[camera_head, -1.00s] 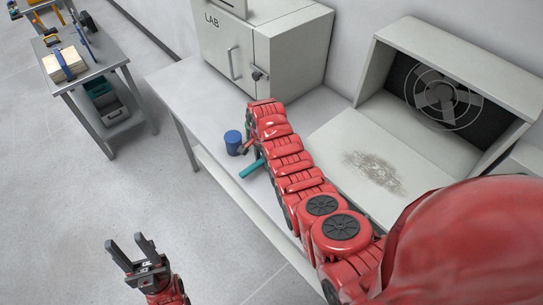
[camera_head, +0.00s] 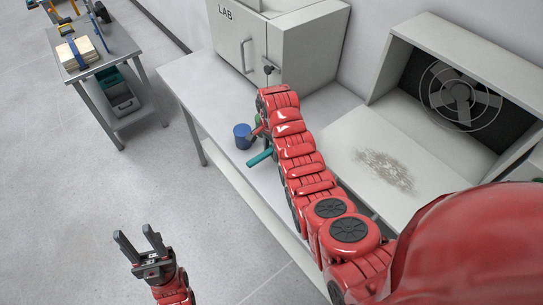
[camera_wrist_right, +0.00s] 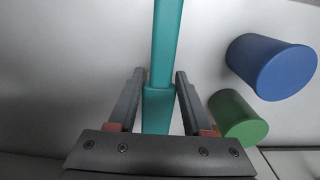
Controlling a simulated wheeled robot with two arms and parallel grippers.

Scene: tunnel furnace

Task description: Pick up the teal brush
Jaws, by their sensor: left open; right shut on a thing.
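The teal brush (camera_head: 260,157) shows in the head view as a short teal bar beside my right arm, near the front edge of the white table; the arm hides the rest. In the right wrist view the brush (camera_wrist_right: 166,45) runs lengthwise between the two fingers of my right gripper (camera_wrist_right: 160,80), which is shut on it. Whether the brush touches the table cannot be told. In the head view my right gripper is mostly hidden by its own arm. My left gripper (camera_head: 140,245) is open and empty over the floor at lower left.
A blue cylinder (camera_head: 242,136) and a green cylinder (camera_wrist_right: 238,118) stand close beside the brush. A LAB cabinet (camera_head: 295,45) is behind on the white table (camera_head: 195,95). A fan hood (camera_head: 460,90) is at right, a grey cart (camera_head: 110,75) at upper left.

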